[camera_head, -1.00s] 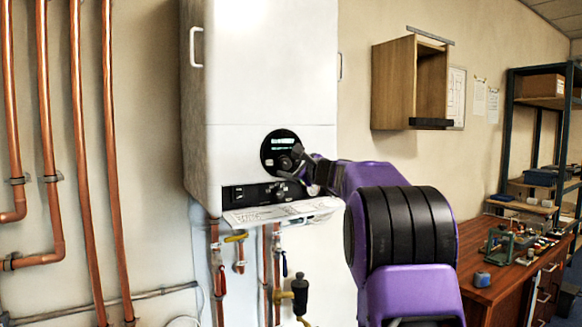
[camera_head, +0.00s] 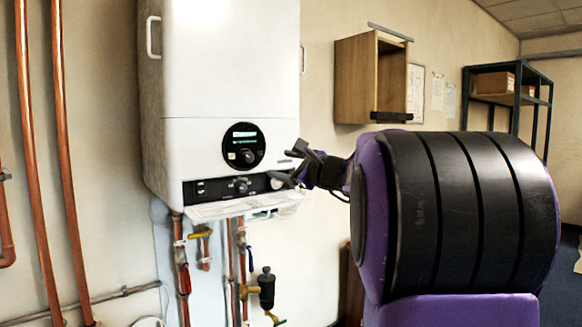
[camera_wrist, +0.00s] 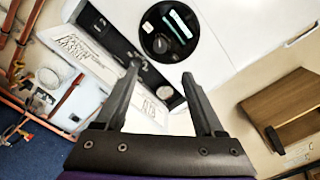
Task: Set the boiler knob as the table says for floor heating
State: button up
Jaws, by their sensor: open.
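The white boiler (camera_head: 225,65) hangs on the wall. Its round black display (camera_head: 243,145) shows green lines too small to read, with a knob (camera_head: 247,156) at its lower part. Below is a black control strip (camera_head: 212,188) with another knob (camera_head: 242,185). A printed flap (camera_head: 215,210) sticks out under the strip; its text is unreadable. It also shows in the wrist view (camera_wrist: 84,46). My gripper (camera_head: 286,165) is open and empty, to the right of both knobs. In the wrist view its fingers (camera_wrist: 160,73) are apart below the round display (camera_wrist: 168,30); the left fingertip partly covers the strip.
Copper pipes (camera_head: 65,160) run up the wall at left. Valves and pipes (camera_head: 266,288) hang below the boiler. An open wooden cabinet (camera_head: 355,80) is on the wall at right, with paper sheets beside it. A shelf rack (camera_head: 511,100) stands at the far right.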

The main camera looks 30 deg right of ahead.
jog(key=shift+s+d, duration=0.15)
jog(key=shift+s, duration=0.55)
jog(key=shift+s+d, duration=0.15)
jog(key=shift+s, duration=0.5)
